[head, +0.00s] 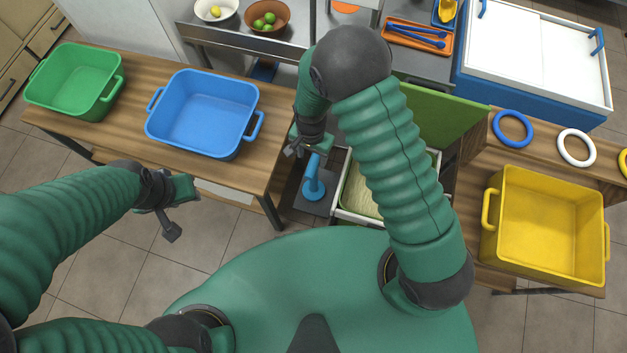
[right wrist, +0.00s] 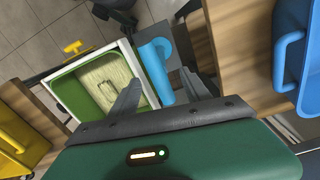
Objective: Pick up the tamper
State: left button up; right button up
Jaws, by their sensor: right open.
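The tamper (head: 313,185) is blue, with a round base and an upright handle. It stands on a dark grey plate beside the open box of the press, and it also shows in the right wrist view (right wrist: 155,70). My right gripper (head: 303,147) is open and empty, just above and behind the tamper's handle. In the right wrist view its two fingers (right wrist: 160,90) are spread, with the blue handle showing between them. I cannot tell whether they touch it. My left gripper (head: 180,212) hangs over the floor at the left, away from the tamper, its fingers apart and empty.
A white-rimmed box (right wrist: 62,73) with pale fibre inside stands right beside the tamper. A blue bin (head: 200,115) and a green bin (head: 75,80) sit on the left wooden table. A yellow bin (head: 545,225) is at the right. My right arm covers part of the press.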

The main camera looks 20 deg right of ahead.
notch_tip(320, 180, down, 3)
jog(key=shift+w+r, duration=0.15)
jog(key=shift+r, duration=0.05)
jog(key=f, duration=0.4)
jog(key=shift+s+d+f+p, duration=0.2)
jog(key=shift+d+f+p, duration=0.05)
jog(key=shift+f+p, duration=0.15)
jog(key=shift+w+f, duration=0.1)
jog(key=shift+f, duration=0.05)
grip_shut()
